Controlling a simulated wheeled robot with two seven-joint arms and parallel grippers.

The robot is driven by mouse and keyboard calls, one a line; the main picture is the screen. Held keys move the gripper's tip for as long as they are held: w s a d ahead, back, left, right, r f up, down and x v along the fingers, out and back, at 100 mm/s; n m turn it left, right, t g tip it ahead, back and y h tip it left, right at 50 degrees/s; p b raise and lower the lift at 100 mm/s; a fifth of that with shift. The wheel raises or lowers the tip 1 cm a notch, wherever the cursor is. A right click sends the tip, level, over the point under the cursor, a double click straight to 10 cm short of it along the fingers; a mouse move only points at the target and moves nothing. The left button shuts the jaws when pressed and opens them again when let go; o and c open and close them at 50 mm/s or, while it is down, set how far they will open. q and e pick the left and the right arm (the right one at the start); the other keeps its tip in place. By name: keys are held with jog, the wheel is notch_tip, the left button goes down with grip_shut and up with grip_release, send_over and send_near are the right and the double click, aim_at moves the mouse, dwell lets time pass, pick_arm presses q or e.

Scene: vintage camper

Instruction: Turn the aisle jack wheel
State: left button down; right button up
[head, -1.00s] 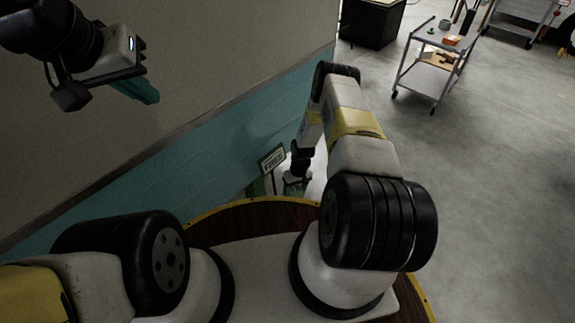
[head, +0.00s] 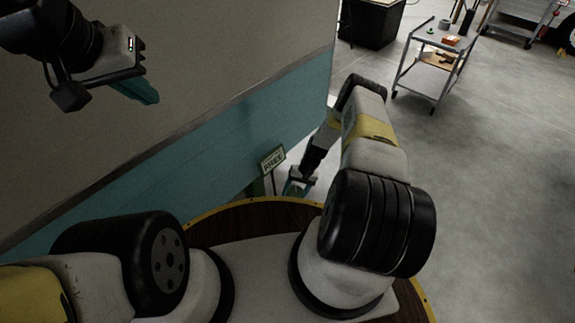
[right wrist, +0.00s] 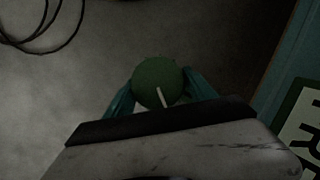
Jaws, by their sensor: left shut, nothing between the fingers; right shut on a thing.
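In the right wrist view a round dark green wheel (right wrist: 155,75) with a pale stripe sits between the two teal fingers of my right gripper (right wrist: 160,92), which is shut on it. In the head view my right gripper (head: 298,186) is low beside the teal lower wall, past the edge of my base. The wheel is hard to make out there. My left gripper (head: 136,90) is shut and empty, raised in front of the wall at the upper left.
A small framed sign (head: 272,160) stands by the right gripper; part of it shows in the right wrist view (right wrist: 302,125). A dark cable (right wrist: 45,30) lies on the floor. A grey cart (head: 432,70) and a black cabinet (head: 370,22) stand farther back. Floor at right is clear.

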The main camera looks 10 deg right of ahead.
jog(key=shift+d, duration=0.25)
jog(key=o, duration=1.3)
jog(key=shift+o, duration=0.2)
jog(key=shift+a, duration=0.1)
jog(key=v, duration=0.7)
jog(key=shift+r, duration=0.35)
